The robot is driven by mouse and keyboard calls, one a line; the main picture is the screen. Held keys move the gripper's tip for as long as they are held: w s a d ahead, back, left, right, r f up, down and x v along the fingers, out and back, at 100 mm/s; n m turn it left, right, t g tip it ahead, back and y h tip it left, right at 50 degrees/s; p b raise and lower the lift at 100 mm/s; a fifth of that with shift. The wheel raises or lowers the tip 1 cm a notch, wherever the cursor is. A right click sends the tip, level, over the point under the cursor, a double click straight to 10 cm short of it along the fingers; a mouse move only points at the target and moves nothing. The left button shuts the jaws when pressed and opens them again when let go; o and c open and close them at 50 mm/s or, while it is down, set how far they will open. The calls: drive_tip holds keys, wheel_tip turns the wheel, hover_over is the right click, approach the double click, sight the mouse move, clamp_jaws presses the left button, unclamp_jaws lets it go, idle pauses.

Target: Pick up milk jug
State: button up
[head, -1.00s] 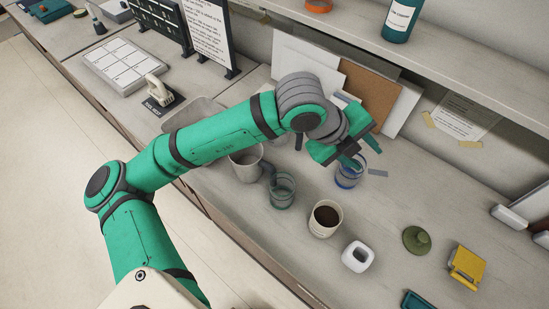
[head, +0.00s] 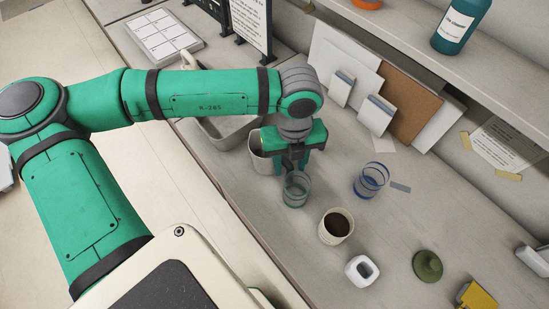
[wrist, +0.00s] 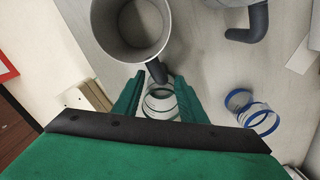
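The milk jug looks like a grey, open-topped pitcher with a dark handle. In the head view the jug (head: 259,160) stands on the counter, partly hidden behind my gripper (head: 291,168). In the wrist view the jug (wrist: 103,35) is at the top, and I look into its empty-looking inside. Its dark handle (wrist: 158,70) points toward my gripper (wrist: 160,80). My gripper is open and points down, with its fingers on either side of the handle's end in the picture. I cannot tell whether they touch it.
A clear greenish glass (head: 296,190) stands close by the fingers. A blue-rimmed glass (head: 371,181), a cup of dark coffee (head: 336,227) and a small white container (head: 361,271) stand to the right. A grey basin (head: 215,130) lies behind the jug. A dark curved piece (wrist: 250,25) shows at upper right.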

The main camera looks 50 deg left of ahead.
drive_tip(key=shift+w+f, duration=0.15)
drive_tip(key=shift+f, duration=3.05)
clamp_jaws()
